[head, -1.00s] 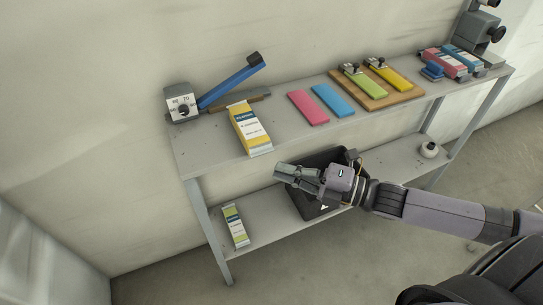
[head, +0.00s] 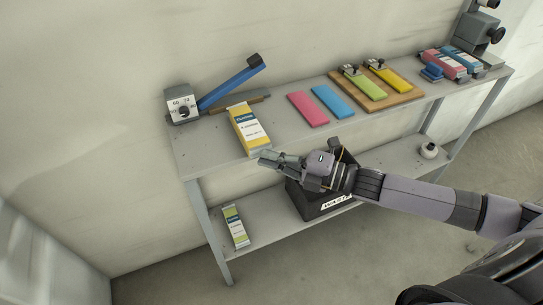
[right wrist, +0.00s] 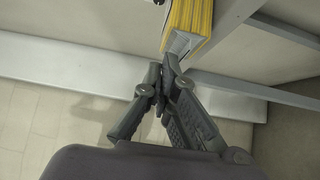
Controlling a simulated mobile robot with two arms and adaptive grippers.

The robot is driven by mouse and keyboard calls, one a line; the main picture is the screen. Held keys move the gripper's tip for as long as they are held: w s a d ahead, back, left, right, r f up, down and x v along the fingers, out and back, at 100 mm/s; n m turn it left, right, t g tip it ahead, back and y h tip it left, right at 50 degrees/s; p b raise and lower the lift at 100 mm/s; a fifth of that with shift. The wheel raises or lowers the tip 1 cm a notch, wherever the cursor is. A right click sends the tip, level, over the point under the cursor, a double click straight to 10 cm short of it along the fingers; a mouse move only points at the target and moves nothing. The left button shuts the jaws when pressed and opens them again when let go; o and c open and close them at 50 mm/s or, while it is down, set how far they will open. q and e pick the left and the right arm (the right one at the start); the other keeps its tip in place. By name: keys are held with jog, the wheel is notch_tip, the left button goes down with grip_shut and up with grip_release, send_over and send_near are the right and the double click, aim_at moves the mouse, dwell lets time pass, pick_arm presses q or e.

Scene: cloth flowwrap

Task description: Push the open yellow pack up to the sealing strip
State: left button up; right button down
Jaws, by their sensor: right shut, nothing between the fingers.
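The yellow pack (head: 249,131) lies flat near the front left edge of the upper shelf. Its far end is close to the brown sealing strip (head: 257,99); whether they touch is unclear. The sealer's grey dial box (head: 181,106) stands left of the strip, with its blue lever (head: 230,82) raised. My right gripper (head: 267,157) is shut and empty at the pack's near end. In the right wrist view the shut fingertips (right wrist: 166,66) are just below the end of the yellow pack (right wrist: 188,24); contact cannot be told. My left gripper is out of view.
Pink (head: 308,108) and blue (head: 332,100) flat pieces lie right of the pack. A wooden board (head: 375,102) holds green and yellow pieces. A black bin (head: 310,204) and a green-white pack (head: 235,226) are on the lower shelf.

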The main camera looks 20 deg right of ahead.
aim_at(263, 145)
jog(key=shift+w+b, duration=0.6)
jog(key=shift+w, duration=1.25)
jog(key=shift+r, duration=0.2)
jog(key=shift+d, duration=0.1)
jog(key=shift+f, duration=0.1)
